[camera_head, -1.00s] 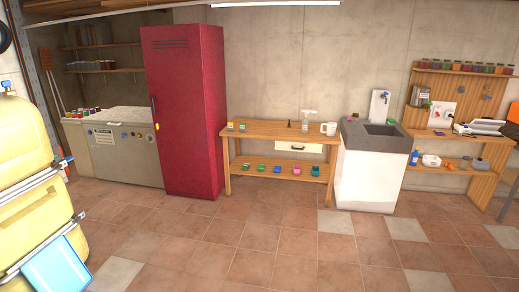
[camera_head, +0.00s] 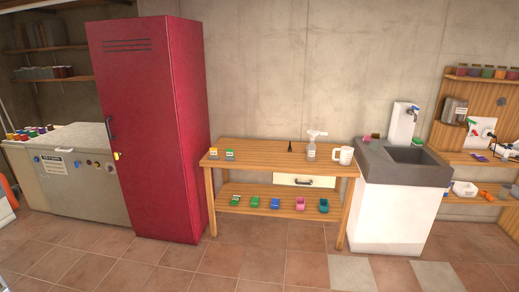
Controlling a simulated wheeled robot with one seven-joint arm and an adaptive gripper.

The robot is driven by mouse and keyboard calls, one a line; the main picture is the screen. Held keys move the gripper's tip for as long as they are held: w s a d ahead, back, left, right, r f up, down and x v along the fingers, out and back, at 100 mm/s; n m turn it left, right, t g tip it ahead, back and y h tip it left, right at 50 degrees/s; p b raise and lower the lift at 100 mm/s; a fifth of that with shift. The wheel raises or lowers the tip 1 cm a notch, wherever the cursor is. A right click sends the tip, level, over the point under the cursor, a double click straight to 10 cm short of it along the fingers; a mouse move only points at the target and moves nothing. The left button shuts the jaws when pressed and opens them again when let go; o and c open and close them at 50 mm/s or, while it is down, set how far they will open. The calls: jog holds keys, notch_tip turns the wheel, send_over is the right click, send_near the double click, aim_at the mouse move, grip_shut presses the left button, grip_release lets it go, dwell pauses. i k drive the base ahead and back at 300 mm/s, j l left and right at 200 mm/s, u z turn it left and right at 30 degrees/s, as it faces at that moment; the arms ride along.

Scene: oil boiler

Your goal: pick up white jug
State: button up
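The white jug (camera_head: 343,155) stands upright on the top of a wooden table (camera_head: 260,150), near its right end. Its handle appears to point left. A clear spray bottle with a white head (camera_head: 312,146) stands just left of it, and a small dark pointed object (camera_head: 290,147) is further left. My gripper is not in view, so its state and its place relative to the jug do not show.
A tall red cabinet (camera_head: 155,130) stands left of the table, and a sink unit (camera_head: 388,215) stands close on its right. Small coloured items sit on the lower shelf (camera_head: 240,192). A wooden workbench is at far right. The tiled floor (camera_head: 210,270) in front is clear.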

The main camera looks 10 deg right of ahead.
aim_at(346, 154)
jog(key=i+j, duration=0.1)
jog(key=i, duration=2)
jog(key=i+z, duration=0.4)
jog(key=i+j+z, duration=0.85)
jog(key=i, duration=0.15)
jog(key=i+j+z, duration=0.45)
